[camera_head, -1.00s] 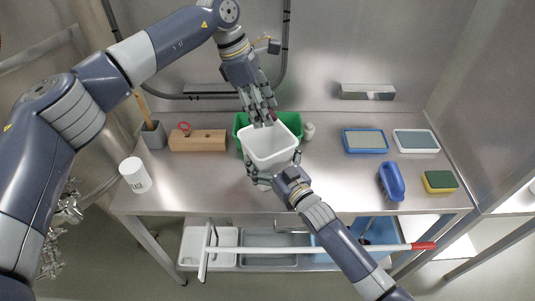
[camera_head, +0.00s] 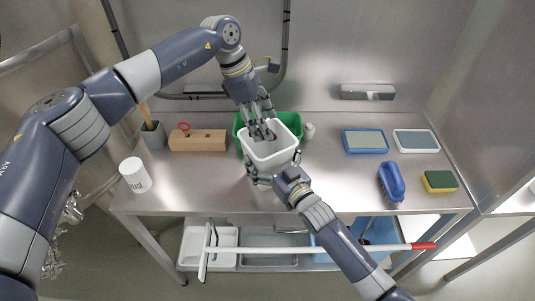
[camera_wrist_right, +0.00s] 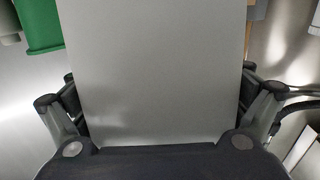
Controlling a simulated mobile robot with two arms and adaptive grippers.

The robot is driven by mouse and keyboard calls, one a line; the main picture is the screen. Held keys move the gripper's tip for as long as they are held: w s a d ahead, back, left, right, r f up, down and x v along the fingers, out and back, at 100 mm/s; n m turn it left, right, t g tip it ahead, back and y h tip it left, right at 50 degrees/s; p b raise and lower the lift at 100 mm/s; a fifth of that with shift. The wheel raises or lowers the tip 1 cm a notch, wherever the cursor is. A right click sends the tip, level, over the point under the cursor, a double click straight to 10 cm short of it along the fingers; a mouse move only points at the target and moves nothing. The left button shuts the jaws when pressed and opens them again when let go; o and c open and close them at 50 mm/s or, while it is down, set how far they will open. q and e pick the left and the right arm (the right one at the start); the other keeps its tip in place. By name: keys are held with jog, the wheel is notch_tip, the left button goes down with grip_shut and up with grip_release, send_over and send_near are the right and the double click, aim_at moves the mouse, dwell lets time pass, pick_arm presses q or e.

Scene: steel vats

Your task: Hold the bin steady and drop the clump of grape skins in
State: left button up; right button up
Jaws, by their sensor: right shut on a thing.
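The white bin (camera_head: 268,165) is in the middle of the table, its open top facing up. My right gripper (camera_head: 262,176) is shut on its near side; in the right wrist view the bin wall (camera_wrist_right: 158,75) fills the centre, with a finger at each side. My left gripper (camera_head: 260,132) points down, its fingertips at the bin's opening. A small dark reddish patch, possibly the grape skins, shows by the fingertips. The fingers overlap it, so I cannot tell whether they hold it.
A green container (camera_head: 290,122) stands behind the bin. A wooden block (camera_head: 198,141) and white cup (camera_head: 135,174) are left. Blue tray (camera_head: 365,141), white tray (camera_head: 416,140), blue brush (camera_head: 391,181) and sponge (camera_head: 440,181) are right. The table between bin and brush is clear.

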pick_arm(q)
jog(key=shift+o, duration=0.4)
jog(key=shift+r, duration=0.1)
jog(key=v, duration=1.1)
jog(key=shift+a+r, duration=0.15)
jog(key=shift+r, duration=0.25)
jog(key=shift+w, duration=0.1)
pick_arm(e)
jog(key=o, duration=0.8)
jog(key=v, duration=1.2)
pick_arm(q)
jog(key=shift+f, duration=0.1)
pick_arm(e)
jog(key=shift+f, duration=0.1)
